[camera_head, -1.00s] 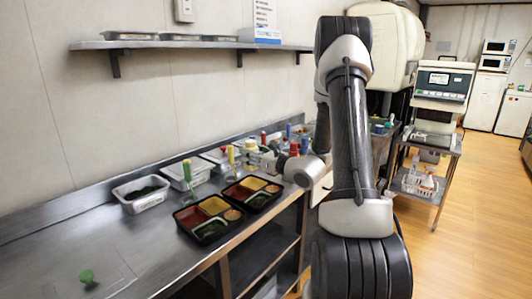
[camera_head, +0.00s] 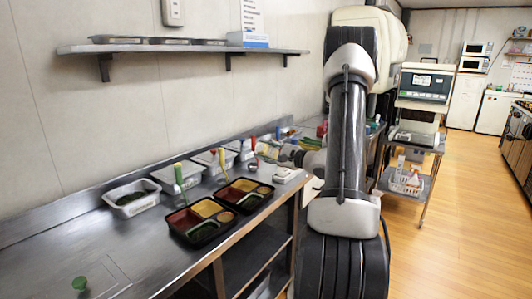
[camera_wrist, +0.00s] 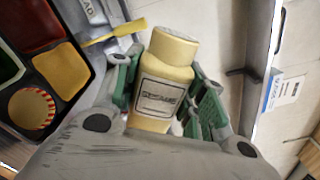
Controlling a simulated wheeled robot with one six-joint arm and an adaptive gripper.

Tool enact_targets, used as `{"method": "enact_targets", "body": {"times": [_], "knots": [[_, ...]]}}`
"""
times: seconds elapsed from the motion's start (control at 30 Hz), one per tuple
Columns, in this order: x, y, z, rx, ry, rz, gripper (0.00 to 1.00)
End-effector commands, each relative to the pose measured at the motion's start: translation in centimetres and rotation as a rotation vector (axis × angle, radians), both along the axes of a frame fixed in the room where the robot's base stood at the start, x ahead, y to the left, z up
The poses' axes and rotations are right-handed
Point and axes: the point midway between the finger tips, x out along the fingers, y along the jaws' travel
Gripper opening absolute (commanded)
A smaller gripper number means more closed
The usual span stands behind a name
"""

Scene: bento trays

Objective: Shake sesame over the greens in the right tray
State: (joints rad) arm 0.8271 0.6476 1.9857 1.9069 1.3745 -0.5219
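My gripper (camera_wrist: 163,92) is closed around a cream bottle (camera_wrist: 167,65) with a label that seems to read sesame. The wrist view is rolled, with the wall and shelf at right, so the bottle appears tipped onto its side. In the head view my gripper is behind the right tray (camera_head: 226,206), and details there are small. The right tray is black, with red, yellow and dark green compartments and a round cup. Its greens (camera_head: 250,202) are in the near compartment. A similar tray shows at left in the wrist view (camera_wrist: 80,62); which one is unclear.
The left tray (camera_head: 174,233) stands beside the right one. White tubs (camera_head: 132,206) and coloured-handled utensils (camera_head: 178,175) line the back of the steel counter (camera_head: 50,262). A wall shelf (camera_head: 180,48) hangs above. The counter's left part is mostly clear.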

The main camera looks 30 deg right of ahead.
Motion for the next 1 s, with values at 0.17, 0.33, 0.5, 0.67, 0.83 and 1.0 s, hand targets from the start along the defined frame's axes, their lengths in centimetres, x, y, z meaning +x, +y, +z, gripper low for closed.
{"method": "enact_targets", "body": {"times": [0.17,0.33,0.5,0.67,0.83,1.0], "knots": [[-0.1,0.2,0.2,-0.308,-0.112,0.001,0.36],[-0.6,1.7,0.5,-0.489,-0.178,0.001,0.36],[-1.0,3.0,0.7,-0.674,-0.246,0.002,0.36],[-1.5,4.1,1.0,-0.848,-0.309,0.0,0.36],[-2.0,5.5,1.2,-1.035,-0.376,0.002,0.36],[-2.2,6.2,-0.1,-1.279,-0.465,0.001,0.36]]}}
